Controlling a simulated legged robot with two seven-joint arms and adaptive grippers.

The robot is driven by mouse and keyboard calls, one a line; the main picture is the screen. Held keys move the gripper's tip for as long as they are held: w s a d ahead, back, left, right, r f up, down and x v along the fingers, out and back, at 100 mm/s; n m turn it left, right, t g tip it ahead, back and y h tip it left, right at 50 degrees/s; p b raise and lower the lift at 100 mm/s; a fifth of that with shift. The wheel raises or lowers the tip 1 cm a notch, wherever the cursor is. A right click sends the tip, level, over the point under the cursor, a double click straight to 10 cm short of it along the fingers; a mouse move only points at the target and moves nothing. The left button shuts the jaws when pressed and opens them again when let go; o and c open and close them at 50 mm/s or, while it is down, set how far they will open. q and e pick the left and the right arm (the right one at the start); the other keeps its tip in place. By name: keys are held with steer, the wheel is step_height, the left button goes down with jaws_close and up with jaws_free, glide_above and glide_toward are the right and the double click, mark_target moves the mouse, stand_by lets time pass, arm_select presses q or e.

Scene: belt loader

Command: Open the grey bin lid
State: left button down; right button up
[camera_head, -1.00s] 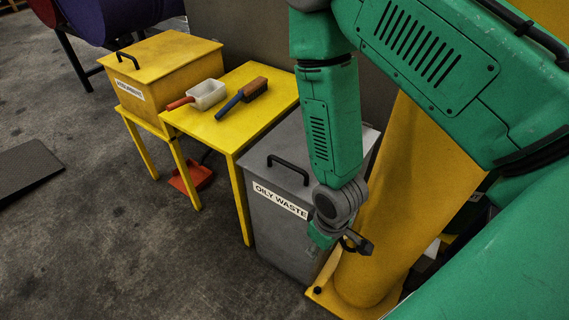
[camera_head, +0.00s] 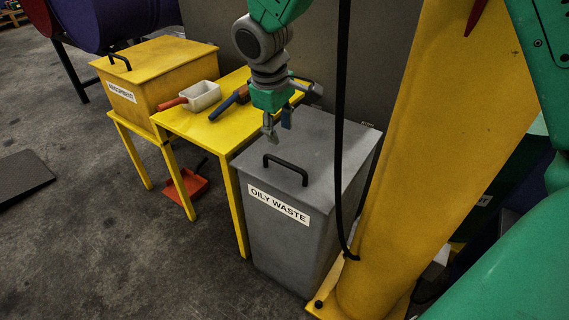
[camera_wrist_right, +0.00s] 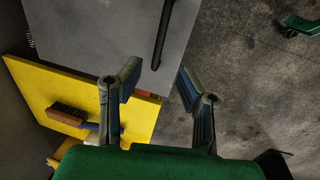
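The grey bin (camera_head: 290,240) is labelled OILY WASTE and stands right of the yellow table. Its flat grey lid (camera_head: 325,150) is closed, with a black bar handle (camera_head: 286,169) near the front edge. My right gripper (camera_head: 277,134) is above the lid, behind the handle in the head view, pointing down and empty. In the right wrist view its two fingers (camera_wrist_right: 155,90) are spread apart, and the black handle (camera_wrist_right: 162,35) lies beyond them on the lid (camera_wrist_right: 110,35). My left gripper is not in view.
The yellow table (camera_head: 190,122) holds a white scoop (camera_head: 203,96) and a blue-handled brush (camera_head: 228,103). A yellow bin (camera_head: 160,72) stands left. A yellow column (camera_head: 425,140) with a black cable (camera_head: 339,130) is close on the right. A red dustpan (camera_head: 186,185) lies below.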

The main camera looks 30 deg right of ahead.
mark_target(285, 162)
steer(key=f+b, duration=0.1)
steer(key=f, duration=0.2)
steer(key=d+f+b, duration=0.1)
steer(key=f, duration=0.3)
steer(key=f+b, duration=0.2)
steer(key=f, duration=0.1)
steer(key=shift+w+d+f, duration=0.3)
steer(key=shift+w+d, duration=0.1)
jaws_close()
